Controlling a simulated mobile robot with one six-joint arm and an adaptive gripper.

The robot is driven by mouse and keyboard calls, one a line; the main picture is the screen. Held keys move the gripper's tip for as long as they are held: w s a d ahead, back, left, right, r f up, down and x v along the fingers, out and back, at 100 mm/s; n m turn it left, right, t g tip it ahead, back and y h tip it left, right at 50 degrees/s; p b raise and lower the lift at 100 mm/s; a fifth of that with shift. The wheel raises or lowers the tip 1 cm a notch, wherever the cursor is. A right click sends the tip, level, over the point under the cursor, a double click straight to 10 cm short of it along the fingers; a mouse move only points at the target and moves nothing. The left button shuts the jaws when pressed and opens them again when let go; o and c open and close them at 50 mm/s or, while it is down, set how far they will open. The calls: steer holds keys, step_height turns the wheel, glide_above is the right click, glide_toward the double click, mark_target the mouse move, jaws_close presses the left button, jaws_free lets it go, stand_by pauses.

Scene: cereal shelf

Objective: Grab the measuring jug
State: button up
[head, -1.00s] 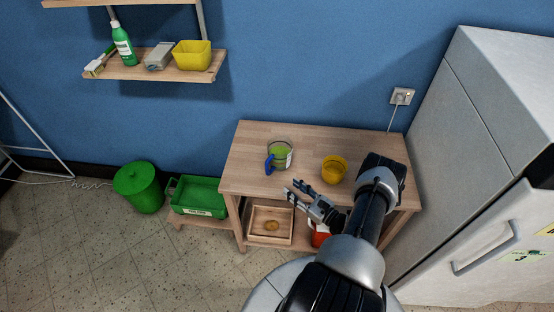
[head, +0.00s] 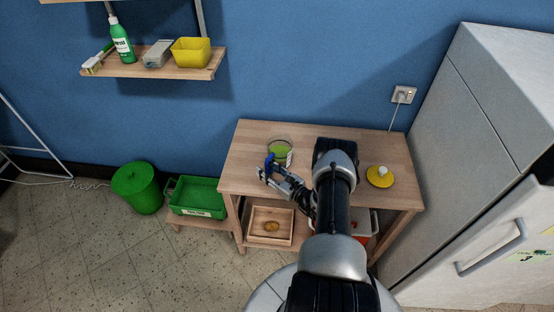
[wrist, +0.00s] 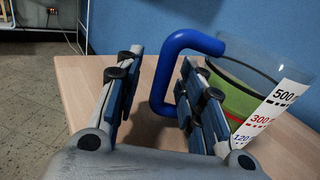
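The measuring jug (head: 283,146) is clear with green contents and stands on the wooden table. Its blue handle (wrist: 181,40) points toward my gripper, and its white scale strip (wrist: 270,112) shows large numbers in the wrist view. My gripper (head: 268,172) is at the jug's handle side, at the table's front left. In the wrist view my gripper (wrist: 160,72) is open, with the upright part of the handle showing between its two fingers. The right finger covers part of the handle and jug. I cannot tell whether either finger touches the handle.
A yellow lid with a white knob (head: 380,177) lies on the table (head: 240,170) at right. My arm hides the table's middle. A wooden tray (head: 283,240) sits on the lower shelf. A fridge (head: 480,150) stands at right, a green bin (head: 137,188) at left.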

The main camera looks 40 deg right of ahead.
steer(key=shift+c, duration=0.3)
jaws_close()
stand_by(0.6)
